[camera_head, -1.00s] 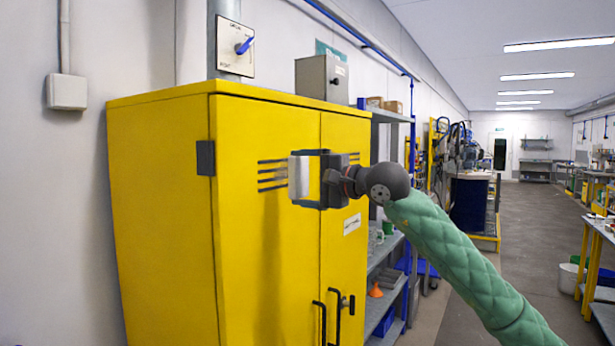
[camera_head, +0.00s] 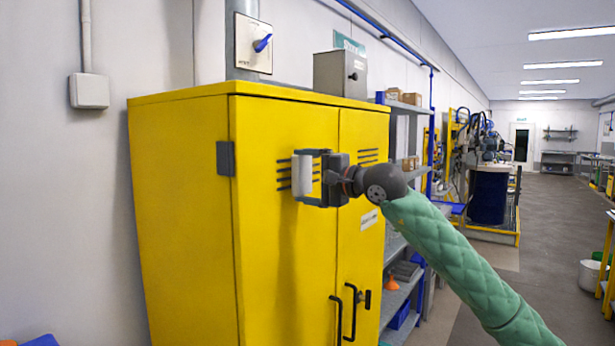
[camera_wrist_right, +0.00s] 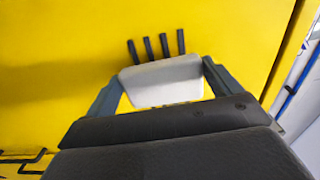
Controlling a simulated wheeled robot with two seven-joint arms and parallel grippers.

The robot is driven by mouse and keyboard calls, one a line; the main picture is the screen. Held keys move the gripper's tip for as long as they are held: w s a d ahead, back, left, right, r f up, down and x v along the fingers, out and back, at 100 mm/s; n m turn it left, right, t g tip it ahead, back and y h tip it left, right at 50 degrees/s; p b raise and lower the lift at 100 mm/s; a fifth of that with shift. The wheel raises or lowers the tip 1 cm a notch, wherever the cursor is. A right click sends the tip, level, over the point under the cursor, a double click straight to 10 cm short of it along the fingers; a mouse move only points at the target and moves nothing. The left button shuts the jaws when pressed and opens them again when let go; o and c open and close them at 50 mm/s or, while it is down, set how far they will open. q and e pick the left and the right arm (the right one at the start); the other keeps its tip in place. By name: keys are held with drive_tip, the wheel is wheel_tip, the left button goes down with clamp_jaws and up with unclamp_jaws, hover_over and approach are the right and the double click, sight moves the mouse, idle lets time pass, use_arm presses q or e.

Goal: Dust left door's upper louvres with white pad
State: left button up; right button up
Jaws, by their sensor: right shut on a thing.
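The yellow cabinet (camera_head: 180,200) stands ahead with two doors. The left door (camera_head: 285,240) has dark upper louvre slots (camera_head: 284,174), partly hidden behind the pad. My right gripper (camera_head: 304,178) is shut on the white pad (camera_head: 302,175), holding it upright in front of these louvres. In the right wrist view the white pad (camera_wrist_right: 162,82) sits between the fingers, and several louvre slots (camera_wrist_right: 157,47) show just beyond its edge. I cannot tell whether the pad touches the door. My left gripper is not in view.
The right door's louvres (camera_head: 368,156) lie just right of my gripper. Black handles (camera_head: 345,310) are low on the doors. A shelf unit (camera_head: 405,290) stands right of the cabinet, with open floor (camera_head: 540,230) beyond.

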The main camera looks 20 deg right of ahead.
sight(311, 174)
drive_tip(key=shift+x, duration=1.1)
idle(0.7)
drive_tip(key=shift+w+d+b, duration=0.1)
drive_tip(key=shift+b, duration=0.2)
drive_tip(key=shift+w+d+b, duration=0.4)
drive_tip(key=shift+d+b, duration=0.05)
drive_tip(key=shift+d, duration=0.15)
drive_tip(key=shift+w+d+b, duration=0.3)
drive_tip(key=shift+w+d, duration=0.2)
drive_tip(key=shift+d, duration=0.2)
drive_tip(key=shift+w+d+b, duration=0.3)
drive_tip(key=shift+w+d, duration=0.25)
drive_tip(key=shift+d, duration=0.1)
drive_tip(key=w+d+b, duration=0.2)
drive_tip(key=w+d, duration=0.2)
drive_tip(key=d, duration=0.1)
drive_tip(key=shift+s+a+b, duration=1)
drive_tip(key=shift+s+a, duration=0.2)
drive_tip(key=shift+a, duration=0.3)
drive_tip(key=shift+s+a+b, duration=1)
drive_tip(key=shift+s+a, duration=0.2)
drive_tip(key=shift+a, duration=0.35)
